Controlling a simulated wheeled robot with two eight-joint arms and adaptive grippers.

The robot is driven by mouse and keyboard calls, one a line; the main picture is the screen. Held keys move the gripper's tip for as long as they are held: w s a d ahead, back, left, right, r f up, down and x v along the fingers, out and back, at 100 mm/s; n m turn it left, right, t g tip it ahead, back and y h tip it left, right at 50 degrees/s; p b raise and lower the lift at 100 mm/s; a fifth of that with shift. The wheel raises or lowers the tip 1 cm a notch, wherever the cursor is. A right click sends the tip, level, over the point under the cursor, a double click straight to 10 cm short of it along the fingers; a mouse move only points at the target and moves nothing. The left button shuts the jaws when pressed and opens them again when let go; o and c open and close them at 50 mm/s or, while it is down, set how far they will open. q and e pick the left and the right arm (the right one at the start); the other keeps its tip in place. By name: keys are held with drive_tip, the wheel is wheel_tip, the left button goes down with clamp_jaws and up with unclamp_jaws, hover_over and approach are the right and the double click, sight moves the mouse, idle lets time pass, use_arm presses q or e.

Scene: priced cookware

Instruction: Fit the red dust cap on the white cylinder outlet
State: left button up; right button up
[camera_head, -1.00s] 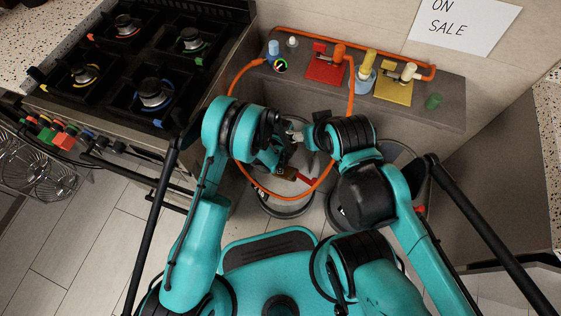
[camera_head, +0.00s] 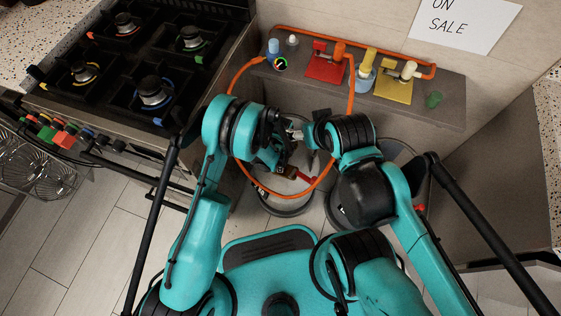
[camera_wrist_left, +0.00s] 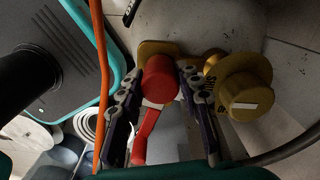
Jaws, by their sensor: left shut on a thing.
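In the left wrist view the red dust cap (camera_wrist_left: 160,78) sits between the two fingers of my left gripper (camera_wrist_left: 158,85), which is shut on it. A red strap (camera_wrist_left: 145,132) hangs from the cap. A brass outlet (camera_wrist_left: 157,47) shows right behind the cap; I cannot tell whether the cap is seated on it. A round brass valve knob (camera_wrist_left: 245,95) is to the right. In the head view the white cylinder (camera_head: 284,208) stands on the floor below my arms, its top mostly hidden. My right gripper (camera_head: 296,131) is near the left wrist; its fingers are unclear.
An orange hose (camera_head: 238,84) loops down around the cylinder top and also passes left of the gripper in the wrist view (camera_wrist_left: 101,70). A grey ledge (camera_head: 455,100) with fittings is behind, and a stove (camera_head: 150,65) is at left.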

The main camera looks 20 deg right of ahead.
use_arm(q)
drive_tip(key=shift+f, duration=0.15)
drive_tip(key=shift+f, duration=0.4)
drive_tip(key=o, duration=1.7)
drive_tip(key=shift+c, duration=0.2)
wheel_tip(320, 180, up, 12)
drive_tip(key=shift+r, duration=0.1)
drive_tip(key=shift+w, duration=0.1)
idle(0.7)
